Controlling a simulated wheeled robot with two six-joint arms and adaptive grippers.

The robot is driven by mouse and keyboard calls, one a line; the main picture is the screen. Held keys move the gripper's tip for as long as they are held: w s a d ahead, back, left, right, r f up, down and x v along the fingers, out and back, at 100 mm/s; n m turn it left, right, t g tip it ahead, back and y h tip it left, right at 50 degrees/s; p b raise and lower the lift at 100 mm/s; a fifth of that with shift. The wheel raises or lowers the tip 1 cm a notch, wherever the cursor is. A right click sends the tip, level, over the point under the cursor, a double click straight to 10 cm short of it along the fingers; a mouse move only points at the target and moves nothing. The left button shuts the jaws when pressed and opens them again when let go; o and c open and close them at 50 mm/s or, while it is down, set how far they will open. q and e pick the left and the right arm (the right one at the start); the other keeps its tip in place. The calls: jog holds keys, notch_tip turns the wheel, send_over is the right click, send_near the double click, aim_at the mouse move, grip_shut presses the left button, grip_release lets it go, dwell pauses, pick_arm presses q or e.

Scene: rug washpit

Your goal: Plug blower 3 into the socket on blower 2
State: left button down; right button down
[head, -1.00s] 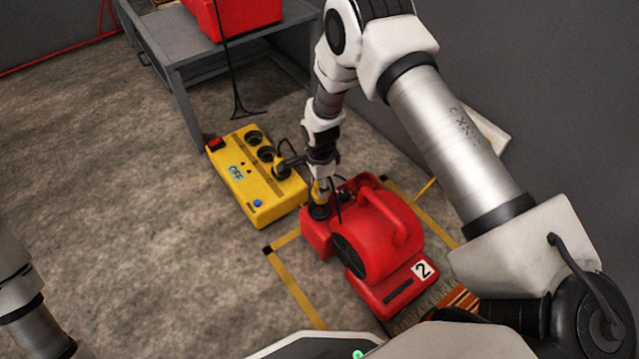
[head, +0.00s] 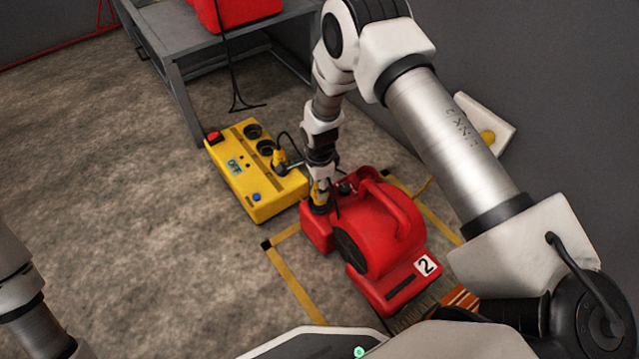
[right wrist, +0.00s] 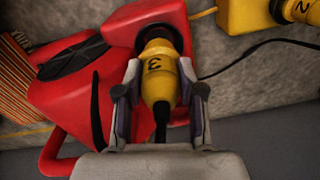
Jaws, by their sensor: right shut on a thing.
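My right gripper (head: 320,190) is shut on the yellow plug marked 3 (right wrist: 157,77); its black cord runs back between the fingers. The plug points at the round black socket (right wrist: 158,37) on the end of red blower 2 (head: 385,235). Its front end meets the socket's ring in the right wrist view; I cannot tell how deep it sits. Blower 2 stands on the floor, its number label facing the lower right. A red machine (head: 238,10) with a hanging black cord is on the table; its number is not visible. My left gripper is out of view.
A yellow power box (head: 248,180) with a red switch stands left of blower 2, with a yellow plug (head: 279,160) in one outlet. The grey table (head: 180,75) stands behind. Yellow floor tape (head: 290,285) borders blower 2. Floor at left is clear; a wall is at right.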

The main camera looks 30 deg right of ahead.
dwell(0.4)
jog(key=shift+p, duration=0.4)
jog(key=shift+f+b, duration=0.8)
jog(key=shift+f, duration=1)
jog(key=c, duration=0.6)
grip_release()
jog(key=shift+c, duration=0.2)
notch_tip(320, 180, up, 12)
jog(key=shift+s, duration=0.15)
